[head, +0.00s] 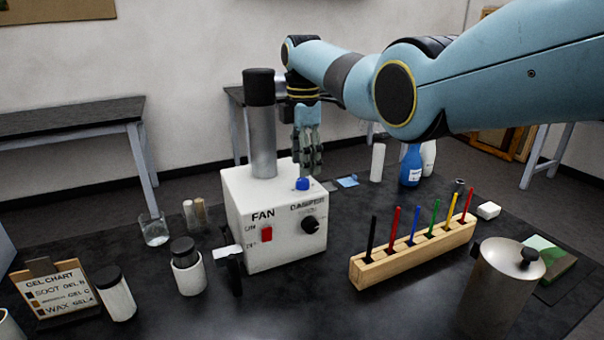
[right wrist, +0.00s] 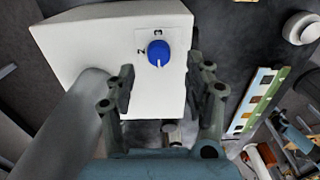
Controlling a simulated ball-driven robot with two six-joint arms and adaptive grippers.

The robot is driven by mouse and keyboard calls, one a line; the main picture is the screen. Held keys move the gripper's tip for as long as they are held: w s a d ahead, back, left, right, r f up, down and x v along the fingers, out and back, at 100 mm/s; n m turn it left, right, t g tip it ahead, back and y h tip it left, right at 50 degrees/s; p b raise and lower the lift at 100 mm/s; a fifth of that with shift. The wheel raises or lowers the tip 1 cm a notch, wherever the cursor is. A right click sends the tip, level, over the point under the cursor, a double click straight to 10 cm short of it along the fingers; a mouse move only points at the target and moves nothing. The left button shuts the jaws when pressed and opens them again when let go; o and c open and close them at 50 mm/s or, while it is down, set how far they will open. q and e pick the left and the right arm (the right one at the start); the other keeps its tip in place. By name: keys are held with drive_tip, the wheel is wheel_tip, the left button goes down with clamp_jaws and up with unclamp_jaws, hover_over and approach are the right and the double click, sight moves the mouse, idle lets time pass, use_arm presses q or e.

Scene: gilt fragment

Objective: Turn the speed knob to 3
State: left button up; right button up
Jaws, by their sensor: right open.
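The white fan box (head: 262,205) stands on the black table, with a red switch (head: 266,233) and a black damper knob (head: 309,223) on its front. The blue knob (head: 302,184) is on the box's top; it also shows in the right wrist view (right wrist: 158,53), with digits 2 and 3 printed beside it. A white mark on the knob points toward the lower edge of that view, away from the 3. My right gripper (head: 309,166) is open above the knob. In the right wrist view its fingers lie either side of the knob, without visible contact. My left gripper is not in view.
A grey pipe with a black cap (head: 260,125) rises from the box beside my right gripper. A wooden rack (head: 412,255) of coloured sticks stands to the right, with a metal canister (head: 500,290) nearer. Jars and a gel chart (head: 58,290) stand at left.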

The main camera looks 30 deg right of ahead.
sight(303, 180)
wheel_tip(303, 180, down, 4)
drive_tip(key=shift+w+r, duration=0.1)
drive_tip(key=shift+f, duration=0.3)
drive_tip(key=c, duration=0.6)
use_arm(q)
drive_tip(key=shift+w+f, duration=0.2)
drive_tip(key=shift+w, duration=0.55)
use_arm(e)
clamp_jaws()
